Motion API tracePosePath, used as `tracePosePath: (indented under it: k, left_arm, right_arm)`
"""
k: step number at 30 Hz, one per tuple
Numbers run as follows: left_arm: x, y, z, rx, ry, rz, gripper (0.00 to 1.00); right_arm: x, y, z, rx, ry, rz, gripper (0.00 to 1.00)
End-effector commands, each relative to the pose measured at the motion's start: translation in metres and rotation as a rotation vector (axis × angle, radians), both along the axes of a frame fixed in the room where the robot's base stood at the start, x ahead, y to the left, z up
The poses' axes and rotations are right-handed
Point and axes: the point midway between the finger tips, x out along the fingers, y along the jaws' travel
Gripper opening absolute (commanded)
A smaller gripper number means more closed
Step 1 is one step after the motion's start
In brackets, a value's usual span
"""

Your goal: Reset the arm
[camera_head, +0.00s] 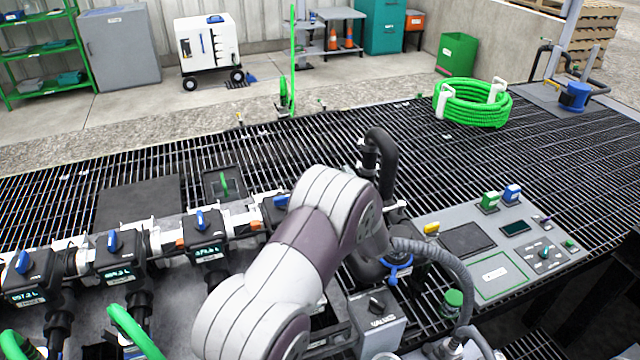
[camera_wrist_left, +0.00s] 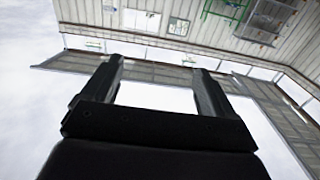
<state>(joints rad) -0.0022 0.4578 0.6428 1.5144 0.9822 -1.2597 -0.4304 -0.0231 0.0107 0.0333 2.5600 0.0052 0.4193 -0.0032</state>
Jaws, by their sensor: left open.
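My left gripper (camera_wrist_left: 158,72) shows in the left wrist view with its two dark fingers spread apart and nothing between them. It points up and away, toward a pale wall and bright open space, and touches nothing visible. In the head view a white and purple arm of mine (camera_head: 300,255) rises from the bottom centre, bent at the joint, and no fingers of it show there. It hides part of the valve manifold (camera_head: 207,250) and grating behind it. My right gripper is not in view.
A grey control panel (camera_head: 490,275) and a black pipe (camera_head: 380,150) stand close to the right of the arm. A coiled green hose (camera_head: 472,103) lies on the grating at the back right. The grating's middle back is mostly clear.

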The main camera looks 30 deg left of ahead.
Motion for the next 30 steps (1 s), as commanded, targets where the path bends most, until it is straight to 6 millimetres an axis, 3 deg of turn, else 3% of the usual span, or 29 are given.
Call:
tracePosePath:
  k: [13, 14, 16, 18, 20, 21, 23, 24, 27, 30]
  left_arm:
    - [0.002, -0.001, -0.005, -0.027, -0.001, -0.01, 0.87]
    - [0.005, -0.004, -0.011, -0.057, 0.008, -0.03, 0.87]
    - [0.011, -0.019, -0.041, -0.16, 0.087, -0.125, 0.87]
    - [0.008, -0.054, -0.083, -0.322, 0.255, -0.29, 0.87]
    - [-0.018, -0.098, -0.107, -0.486, 0.463, -0.455, 0.87]
    - [-0.049, -0.126, -0.115, -0.582, 0.618, -0.544, 0.87]
    - [-0.103, -0.154, -0.117, -0.678, 0.836, -0.632, 0.87]
    - [-0.14, -0.165, -0.114, -0.718, 0.97, -0.667, 0.87]
    - [-0.221, -0.173, -0.097, -0.751, 1.233, -0.705, 0.87]
    - [-0.276, -0.169, -0.077, -0.721, 1.39, -0.72, 0.87]
  right_arm:
    - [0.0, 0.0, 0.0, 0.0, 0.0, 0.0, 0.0]
    - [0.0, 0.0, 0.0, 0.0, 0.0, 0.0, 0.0]
    - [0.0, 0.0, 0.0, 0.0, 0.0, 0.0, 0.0]
    - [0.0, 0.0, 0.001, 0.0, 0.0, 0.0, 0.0]
    - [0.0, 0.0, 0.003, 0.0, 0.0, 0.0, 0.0]
    - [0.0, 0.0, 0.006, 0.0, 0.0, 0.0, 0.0]
    - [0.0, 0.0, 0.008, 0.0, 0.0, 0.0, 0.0]
    - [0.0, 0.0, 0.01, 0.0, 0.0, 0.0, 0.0]
    - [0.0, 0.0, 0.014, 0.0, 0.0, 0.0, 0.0]
    - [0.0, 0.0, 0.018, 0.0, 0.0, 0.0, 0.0]
